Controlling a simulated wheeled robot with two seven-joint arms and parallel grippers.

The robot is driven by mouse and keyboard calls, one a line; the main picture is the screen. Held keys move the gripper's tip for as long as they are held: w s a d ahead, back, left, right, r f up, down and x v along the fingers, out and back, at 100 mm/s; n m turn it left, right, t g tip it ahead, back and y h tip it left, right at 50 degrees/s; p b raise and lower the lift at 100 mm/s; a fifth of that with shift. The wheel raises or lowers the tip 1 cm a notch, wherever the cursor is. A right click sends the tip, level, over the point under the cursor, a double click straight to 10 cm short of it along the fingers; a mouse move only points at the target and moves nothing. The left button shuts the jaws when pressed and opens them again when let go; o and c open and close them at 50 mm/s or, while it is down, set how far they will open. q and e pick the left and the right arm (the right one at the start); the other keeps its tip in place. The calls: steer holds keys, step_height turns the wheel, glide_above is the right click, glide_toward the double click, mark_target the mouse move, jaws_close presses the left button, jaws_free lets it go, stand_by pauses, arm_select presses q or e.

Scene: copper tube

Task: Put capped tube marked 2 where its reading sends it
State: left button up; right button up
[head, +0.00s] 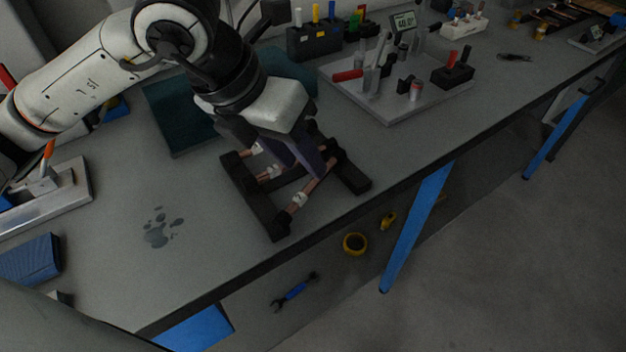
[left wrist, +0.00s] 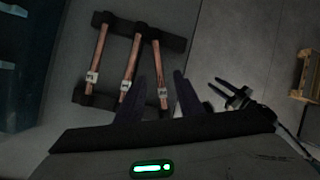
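Three copper tubes lie side by side across a black rack (head: 262,214) near the table's front edge. Each has a white tag, with marks too small to read surely. The left wrist view shows the left tube (left wrist: 98,51), middle tube (left wrist: 131,62) and right tube (left wrist: 157,65). My left gripper (left wrist: 159,84) is open and points down over the rack. Its fingers appear either side of the right tube's tagged end; I cannot tell whether they touch it. A dark, two-pronged shape resembling my right gripper (left wrist: 228,94) shows beyond the table edge, too dark to judge.
A grey plate (head: 388,112) behind the rack carries a fixture, a red-handled tool and a small display (head: 403,22) with blurred digits. A black holder (head: 314,42) with coloured pieces stands at the back. A dark teal mat (head: 180,120) lies behind the arm.

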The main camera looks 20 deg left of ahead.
mark_target(312, 186)
arm_select(q)
steer(key=x, duration=0.5)
steer(key=shift+a+p, duration=0.1)
steer(key=shift+p, duration=0.25)
jaws_close()
